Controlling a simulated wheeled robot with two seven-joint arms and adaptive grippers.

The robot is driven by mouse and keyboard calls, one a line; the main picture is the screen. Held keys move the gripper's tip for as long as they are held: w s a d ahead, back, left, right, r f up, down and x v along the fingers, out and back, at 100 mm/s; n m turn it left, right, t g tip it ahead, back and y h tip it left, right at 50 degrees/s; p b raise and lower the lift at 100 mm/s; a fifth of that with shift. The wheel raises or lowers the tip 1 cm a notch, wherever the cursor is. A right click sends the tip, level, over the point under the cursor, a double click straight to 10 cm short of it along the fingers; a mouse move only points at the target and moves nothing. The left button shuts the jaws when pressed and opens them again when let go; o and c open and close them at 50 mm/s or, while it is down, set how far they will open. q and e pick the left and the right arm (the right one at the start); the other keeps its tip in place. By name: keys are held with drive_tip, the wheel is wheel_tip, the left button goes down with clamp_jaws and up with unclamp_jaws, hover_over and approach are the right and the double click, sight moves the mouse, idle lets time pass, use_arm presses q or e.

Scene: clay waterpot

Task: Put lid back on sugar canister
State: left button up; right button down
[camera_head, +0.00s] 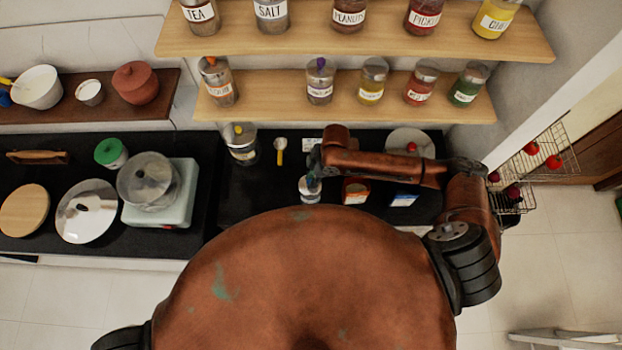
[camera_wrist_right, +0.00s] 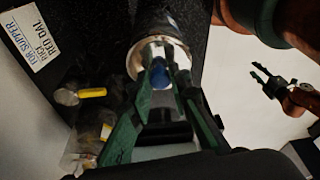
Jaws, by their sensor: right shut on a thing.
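A clear canister (camera_head: 309,194) stands on the black counter below my right arm. It also shows in the wrist view (camera_wrist_right: 146,58), with a bright rim around its top. My right gripper (camera_head: 314,181) is over the canister and shut on the blue knob (camera_wrist_right: 160,77) of a lid. The lid's disc is mostly hidden by the fingers and is at the canister's mouth; I cannot tell if it is seated or just above. The canister's label cannot be read. My left gripper (camera_wrist_right: 267,80) shows at the right of the wrist view, open and empty, away from the canister.
A shelf of labelled jars (camera_head: 345,98) is above.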

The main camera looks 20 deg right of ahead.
drive_tip(key=shift+r+p, duration=0.1)
drive_tip(key=shift+p, duration=0.8)
idle(0.8)
drive_tip(key=shift+f, duration=0.2)
idle(0.9)
drive_tip(key=shift+p, duration=0.65)
idle(0.5)
drive_tip(key=c, duration=1.7)
unclamp_jaws()
drive_tip(key=o, duration=0.5)
drive_tip(key=shift+c, duration=0.2)
